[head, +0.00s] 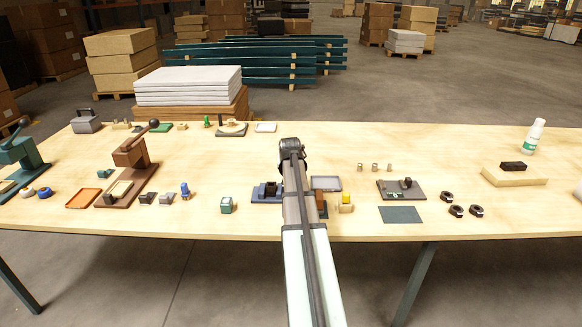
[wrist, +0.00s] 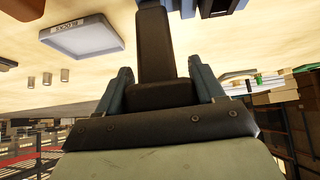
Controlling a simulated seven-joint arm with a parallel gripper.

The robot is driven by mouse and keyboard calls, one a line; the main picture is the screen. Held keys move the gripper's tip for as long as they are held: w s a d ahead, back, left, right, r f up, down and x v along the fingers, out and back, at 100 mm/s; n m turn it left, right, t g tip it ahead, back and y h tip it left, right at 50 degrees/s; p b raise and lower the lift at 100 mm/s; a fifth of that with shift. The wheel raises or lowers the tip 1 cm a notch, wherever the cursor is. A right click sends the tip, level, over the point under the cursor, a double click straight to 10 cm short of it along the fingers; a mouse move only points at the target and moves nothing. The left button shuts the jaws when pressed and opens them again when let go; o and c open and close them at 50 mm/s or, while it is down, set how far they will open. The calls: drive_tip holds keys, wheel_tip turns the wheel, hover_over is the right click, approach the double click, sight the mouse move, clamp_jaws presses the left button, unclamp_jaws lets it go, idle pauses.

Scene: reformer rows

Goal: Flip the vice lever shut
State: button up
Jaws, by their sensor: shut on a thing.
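What looks like the vice, a blue base with a dark block (head: 266,192), sits near the table's front middle. My arm covers its right part in the head view. Blue and dark parts (wrist: 215,8) show at the top edge of the wrist view. My gripper (head: 292,150) is above the table behind the vice. In the wrist view its two blue-grey fingers (wrist: 162,78) are shut on a long dark bar, apparently the vice lever (wrist: 155,42). The bar runs from between the fingers to the top edge. Its joint with the vice is hidden.
A grey labelled tray (head: 326,184) is right of my arm; it also shows in the wrist view (wrist: 82,38). Several small metal cylinders (head: 375,167) and a dark fixture plate (head: 402,190) stand farther right. A brown lever press (head: 131,165) stands left. The table behind the vice is mostly clear.

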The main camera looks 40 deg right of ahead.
drive_tip(key=s+a+t+h, duration=0.1)
drive_tip(key=t+h, duration=0.1)
drive_tip(key=s+a+f+t+h, duration=0.1)
drive_tip(key=s, duration=0.1)
drive_tip(key=shift+a+t+h, duration=0.4)
drive_tip(key=shift+s+a+f, duration=0.5)
drive_tip(key=shift+a+f, duration=0.05)
drive_tip(key=shift+f, duration=0.15)
drive_tip(key=o, duration=1.4)
drive_tip(key=shift+o, duration=0.2)
